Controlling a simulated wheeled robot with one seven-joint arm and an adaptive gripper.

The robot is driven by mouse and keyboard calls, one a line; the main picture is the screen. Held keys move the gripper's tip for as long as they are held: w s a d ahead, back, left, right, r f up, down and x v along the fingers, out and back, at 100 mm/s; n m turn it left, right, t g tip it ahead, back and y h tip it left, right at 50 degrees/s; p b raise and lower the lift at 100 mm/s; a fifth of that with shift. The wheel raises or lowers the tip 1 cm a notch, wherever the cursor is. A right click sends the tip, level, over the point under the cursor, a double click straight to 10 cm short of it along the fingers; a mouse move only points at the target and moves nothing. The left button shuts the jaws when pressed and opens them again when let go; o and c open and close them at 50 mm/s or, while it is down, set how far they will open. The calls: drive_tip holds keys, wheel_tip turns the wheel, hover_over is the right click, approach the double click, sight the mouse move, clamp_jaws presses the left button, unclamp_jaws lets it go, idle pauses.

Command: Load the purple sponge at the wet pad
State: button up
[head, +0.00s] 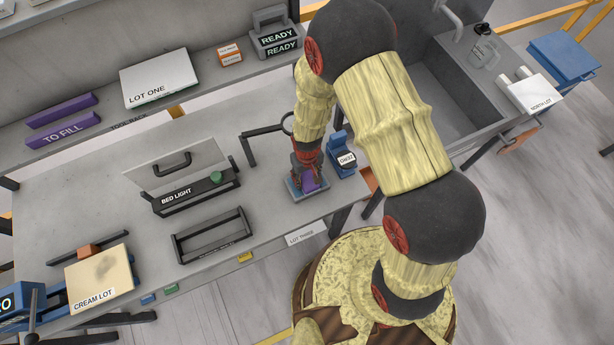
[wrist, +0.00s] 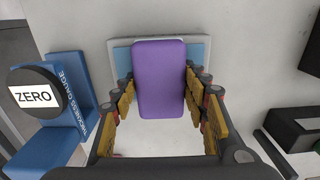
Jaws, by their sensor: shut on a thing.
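The purple sponge (wrist: 159,78) is upright in the wrist view, between the fingers of my gripper (wrist: 160,88). My gripper is shut on its two long sides. Behind the sponge lies the wet pad, a light blue pad in a grey tray (wrist: 204,52); the sponge covers its middle. I cannot tell whether the sponge touches the pad. In the head view my gripper (head: 308,170) points down over the tray (head: 294,190), with a bit of the purple sponge (head: 312,184) showing beneath it.
A blue thickness gauge (wrist: 66,90) with a ZERO knob (wrist: 36,95) stands close beside the tray. On the bench are a bed light box (head: 190,194), a dark open rack (head: 213,236) and a cream lot slab (head: 100,278). A sink (head: 425,100) lies at the right.

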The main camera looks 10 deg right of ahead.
sight(307, 177)
drive_tip(key=shift+r+p, duration=2.3)
drive_tip(key=shift+r, duration=1.2)
drive_tip(key=shift+f, duration=0.1)
